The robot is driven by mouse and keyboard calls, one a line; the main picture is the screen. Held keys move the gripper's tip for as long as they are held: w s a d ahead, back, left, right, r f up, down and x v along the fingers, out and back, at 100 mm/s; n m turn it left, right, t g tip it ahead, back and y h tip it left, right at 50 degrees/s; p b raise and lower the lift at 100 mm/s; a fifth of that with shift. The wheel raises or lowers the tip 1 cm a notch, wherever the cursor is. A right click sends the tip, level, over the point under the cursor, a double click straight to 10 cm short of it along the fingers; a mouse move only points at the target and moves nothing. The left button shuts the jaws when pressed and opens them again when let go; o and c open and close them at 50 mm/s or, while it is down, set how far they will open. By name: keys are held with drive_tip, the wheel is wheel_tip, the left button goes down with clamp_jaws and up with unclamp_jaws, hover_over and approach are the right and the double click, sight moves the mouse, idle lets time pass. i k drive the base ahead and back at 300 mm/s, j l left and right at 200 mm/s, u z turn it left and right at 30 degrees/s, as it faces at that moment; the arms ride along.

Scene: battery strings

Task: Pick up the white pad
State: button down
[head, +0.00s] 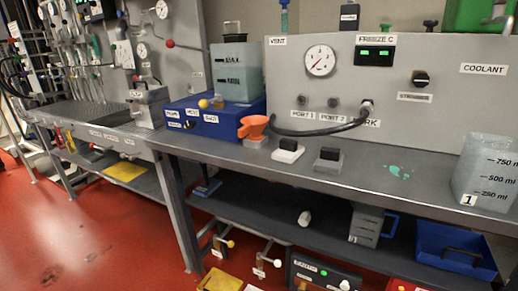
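A white pad (287,155) with a black block-like grip on top sits on the grey bench top, near its front edge at the middle of the head view. A similar grey pad (328,164) with a black grip stands just to its right, a small gap apart. My gripper does not show in the head view. Nothing visible is touching the white pad.
An orange funnel (254,126) and a blue box (207,117) are left of the pad. A black hose (318,133) curves behind it. A teal spill (398,171) and a measuring container (484,175) are to the right. A shelf (280,220) lies below.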

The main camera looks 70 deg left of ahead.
sight(289, 151)
drive_tip(key=u, duration=1.7)
